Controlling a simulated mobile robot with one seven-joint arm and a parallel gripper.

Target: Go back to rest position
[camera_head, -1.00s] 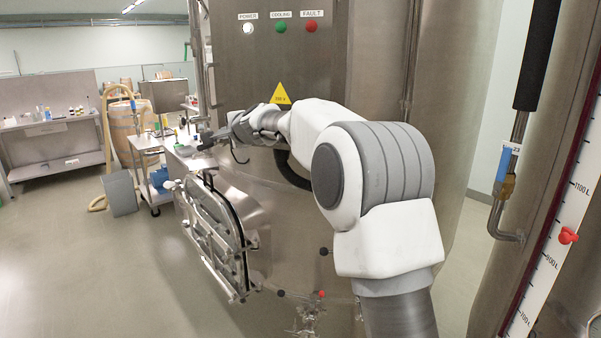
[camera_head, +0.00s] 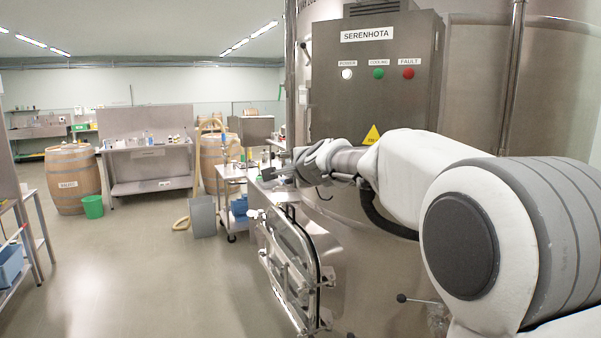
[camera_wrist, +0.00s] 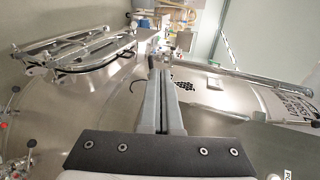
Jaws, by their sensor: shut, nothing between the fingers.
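My gripper (camera_head: 270,174) is at the end of my arm, which reaches from the right side of the head view toward the left. It is in front of the steel vat (camera_head: 365,262), just above the vat's open door (camera_head: 292,262). In the wrist view, the two fingers of my gripper (camera_wrist: 161,66) lie side by side, shut, with nothing between them. The vat door (camera_wrist: 80,50) shows at the upper left of the wrist view.
A control box (camera_head: 375,100) labelled SERENHOTA is on the vat behind my arm. A barrel (camera_head: 72,182) and green bucket (camera_head: 93,207) are farther left.

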